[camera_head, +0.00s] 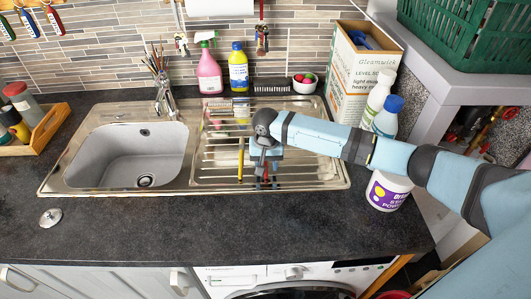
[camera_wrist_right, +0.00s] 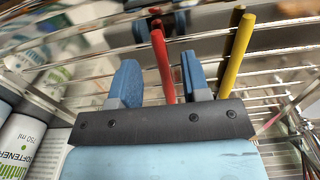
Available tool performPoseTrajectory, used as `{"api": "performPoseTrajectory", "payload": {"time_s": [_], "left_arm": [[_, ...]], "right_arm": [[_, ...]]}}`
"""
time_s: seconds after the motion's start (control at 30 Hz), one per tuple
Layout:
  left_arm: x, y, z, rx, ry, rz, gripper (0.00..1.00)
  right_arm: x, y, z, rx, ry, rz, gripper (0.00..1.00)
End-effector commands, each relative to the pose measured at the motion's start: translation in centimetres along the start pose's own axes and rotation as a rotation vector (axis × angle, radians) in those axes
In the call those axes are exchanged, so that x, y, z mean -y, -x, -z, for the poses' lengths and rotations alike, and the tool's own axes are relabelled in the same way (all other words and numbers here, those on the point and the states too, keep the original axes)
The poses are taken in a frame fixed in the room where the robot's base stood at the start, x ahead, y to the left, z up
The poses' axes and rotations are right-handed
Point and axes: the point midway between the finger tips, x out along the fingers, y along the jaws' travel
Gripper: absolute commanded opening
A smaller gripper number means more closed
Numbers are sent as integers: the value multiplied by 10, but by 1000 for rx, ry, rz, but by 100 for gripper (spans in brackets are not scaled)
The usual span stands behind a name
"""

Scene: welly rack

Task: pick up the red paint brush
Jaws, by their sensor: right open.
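My right gripper (camera_head: 265,181) reaches in from the right over the ribbed steel drainer (camera_head: 316,172) beside the sink. In the wrist view its two blue fingers (camera_wrist_right: 160,75) stand apart, open. The red paint brush handle (camera_wrist_right: 163,60) stands between the fingers, nearer the right finger, with a gap visible on the left. It is mostly hidden by the gripper in the head view. A yellow handle (camera_head: 241,158) stands just left of the gripper; in the wrist view a yellow handle (camera_wrist_right: 237,52) and a dark one rise right of the fingers. My left gripper is not in view.
The sink basin (camera_head: 130,155) lies to the left. The front worktop is mostly clear.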

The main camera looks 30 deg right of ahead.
Motion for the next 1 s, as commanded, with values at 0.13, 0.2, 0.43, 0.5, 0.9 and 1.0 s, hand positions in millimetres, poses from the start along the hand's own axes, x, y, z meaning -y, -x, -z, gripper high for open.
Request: {"api": "performPoseTrajectory", "payload": {"time_s": [0.13,0.2,0.43,0.5,0.9,1.0], "left_arm": [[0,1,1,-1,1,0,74],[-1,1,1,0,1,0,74],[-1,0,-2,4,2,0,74],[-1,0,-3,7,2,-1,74],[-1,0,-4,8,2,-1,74],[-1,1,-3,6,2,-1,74]], "right_arm": [[1,-14,0,0,0,0,43],[1,-16,0,-1,1,0,43],[1,-16,0,-1,1,1,32],[1,-16,0,-1,0,1,15],[1,-15,1,-1,0,1,0],[1,-12,1,-1,0,2,0]]}}
